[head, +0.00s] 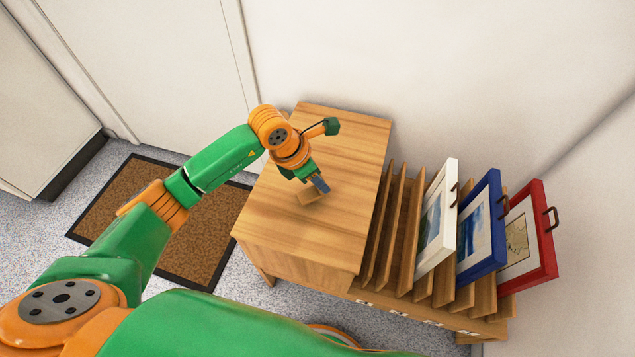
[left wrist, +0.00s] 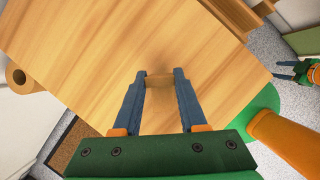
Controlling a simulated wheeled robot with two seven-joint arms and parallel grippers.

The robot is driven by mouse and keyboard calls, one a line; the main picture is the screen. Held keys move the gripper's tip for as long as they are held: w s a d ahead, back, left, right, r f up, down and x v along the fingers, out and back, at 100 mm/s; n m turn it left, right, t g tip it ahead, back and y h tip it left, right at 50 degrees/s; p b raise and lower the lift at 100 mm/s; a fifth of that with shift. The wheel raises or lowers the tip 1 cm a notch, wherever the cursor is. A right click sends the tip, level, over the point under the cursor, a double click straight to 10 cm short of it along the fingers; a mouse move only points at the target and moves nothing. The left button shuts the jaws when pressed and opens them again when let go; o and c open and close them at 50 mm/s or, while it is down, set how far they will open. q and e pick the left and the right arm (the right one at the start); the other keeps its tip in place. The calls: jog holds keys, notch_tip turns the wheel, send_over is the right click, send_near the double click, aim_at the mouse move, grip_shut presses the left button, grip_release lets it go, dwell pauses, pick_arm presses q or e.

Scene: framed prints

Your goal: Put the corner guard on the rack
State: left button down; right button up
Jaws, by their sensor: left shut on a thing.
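The corner guard (head: 311,195) is a small tan piece, close in colour to the wooden table. My left gripper (head: 321,185) points down over the table top and is shut on it. In the left wrist view the corner guard (left wrist: 159,82) sits between the two blue-grey fingertips, low over the wood; I cannot tell whether it touches the table. The wooden rack (head: 385,225) with upright slats stands right of the table. My right gripper (left wrist: 286,72) shows at the right edge of the left wrist view, its fingers apart and empty.
A brown doormat (head: 205,230) lies on the floor. Walls close off the back.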

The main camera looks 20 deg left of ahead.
aim_at(299, 198)
pick_arm(q)
jog(key=shift+f, duration=0.9)
jog(key=shift+f, duration=0.2)
jog(key=shift+c, duration=2.3)
grip_release()
jog(key=shift+r, duration=0.2)
jog(key=p+v, duration=0.2)
jog(key=v, duration=1)
